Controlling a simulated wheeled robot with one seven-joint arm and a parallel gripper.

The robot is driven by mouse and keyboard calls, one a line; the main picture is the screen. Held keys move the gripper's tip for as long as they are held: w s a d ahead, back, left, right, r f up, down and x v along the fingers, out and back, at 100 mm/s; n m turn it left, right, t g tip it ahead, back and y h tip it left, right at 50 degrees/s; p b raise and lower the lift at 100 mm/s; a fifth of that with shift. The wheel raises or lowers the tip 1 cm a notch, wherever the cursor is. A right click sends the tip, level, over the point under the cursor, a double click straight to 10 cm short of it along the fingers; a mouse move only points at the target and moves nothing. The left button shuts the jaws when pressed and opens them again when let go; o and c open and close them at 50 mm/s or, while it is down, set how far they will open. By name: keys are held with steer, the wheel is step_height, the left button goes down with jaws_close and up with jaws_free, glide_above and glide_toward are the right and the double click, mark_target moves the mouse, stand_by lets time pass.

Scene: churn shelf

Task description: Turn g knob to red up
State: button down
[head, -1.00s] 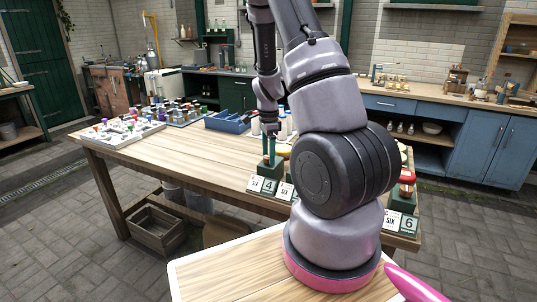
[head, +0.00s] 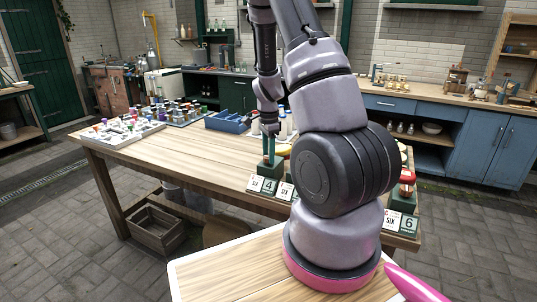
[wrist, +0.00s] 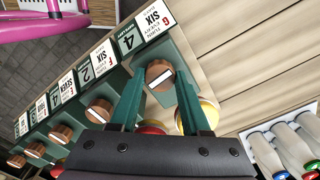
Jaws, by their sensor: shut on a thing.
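The g knob (wrist: 160,75) is a round brown knob with a white bar across its top, on a green block by the card marked G. In the wrist view the green fingers of my gripper (wrist: 159,84) stand on either side of it, shut on it. The bar lies slanted, and I see no clear red mark on the knob. In the head view my gripper (head: 269,151) points down at the row of green blocks on the table's near edge; the knob is too small there to read.
Similar brown knobs, such as one beside it (wrist: 98,110), run to the left with number cards. A yellow dome (wrist: 209,113) and a red dome lie close to my fingers. A blue tray (head: 227,122) stands further back. The wooden tabletop (head: 190,155) is clear at centre left.

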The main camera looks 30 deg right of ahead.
steer(key=n, duration=0.8)
steer(key=shift+n, duration=0.4)
steer(key=n, duration=0.3)
steer(key=shift+n, duration=0.3)
steer(key=n, duration=0.4)
steer(key=shift+c, duration=1.8)
jaws_free()
